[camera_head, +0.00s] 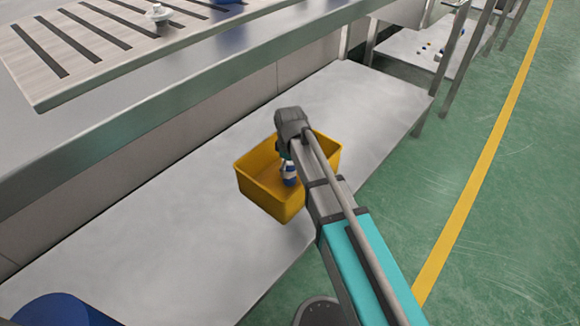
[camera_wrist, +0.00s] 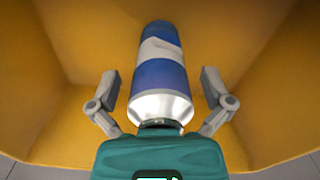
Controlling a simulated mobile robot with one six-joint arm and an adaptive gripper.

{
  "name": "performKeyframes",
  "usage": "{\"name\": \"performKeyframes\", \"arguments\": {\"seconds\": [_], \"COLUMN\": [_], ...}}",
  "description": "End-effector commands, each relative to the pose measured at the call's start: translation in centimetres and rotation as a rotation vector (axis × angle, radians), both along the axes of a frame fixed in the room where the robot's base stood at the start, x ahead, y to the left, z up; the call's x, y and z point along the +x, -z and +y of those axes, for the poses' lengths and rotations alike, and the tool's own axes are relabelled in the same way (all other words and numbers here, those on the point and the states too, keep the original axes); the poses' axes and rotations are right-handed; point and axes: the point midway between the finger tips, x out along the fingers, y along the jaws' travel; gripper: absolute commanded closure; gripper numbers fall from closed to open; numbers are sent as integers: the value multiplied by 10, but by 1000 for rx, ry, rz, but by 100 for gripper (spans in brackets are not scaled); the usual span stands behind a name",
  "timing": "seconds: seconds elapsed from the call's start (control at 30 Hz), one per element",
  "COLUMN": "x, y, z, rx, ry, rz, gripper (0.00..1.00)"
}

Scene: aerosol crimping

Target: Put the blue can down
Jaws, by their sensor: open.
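The blue can (camera_wrist: 160,75) has a white band and a silvery end and is inside the yellow bin in the wrist view. In the head view the can (camera_head: 289,175) shows as a small blue and white shape in the yellow bin (camera_head: 262,199), below my arm's end. My gripper (camera_wrist: 160,84) has its two fingers spread on either side of the can, with a gap on each side. I cannot tell whether the can's far end touches the bin floor.
The bin stands on a long grey metal table (camera_head: 150,240), largely bare around it. A raised slatted worktop (camera_head: 90,45) with a metal edge runs behind. A blue round object (camera_head: 55,311) is at the bottom left. Green floor lies to the right.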

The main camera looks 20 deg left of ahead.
Motion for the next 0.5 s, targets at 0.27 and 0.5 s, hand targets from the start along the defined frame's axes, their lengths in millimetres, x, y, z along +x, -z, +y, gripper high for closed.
{"name": "performKeyframes", "arguments": {"seconds": [0.27,0.5], "x": [0,0], "y": [-4,-18], "z": [0,0], "rx": [0,0], "ry": [-1,-1], "rz": [0,0], "gripper": [0,0]}}
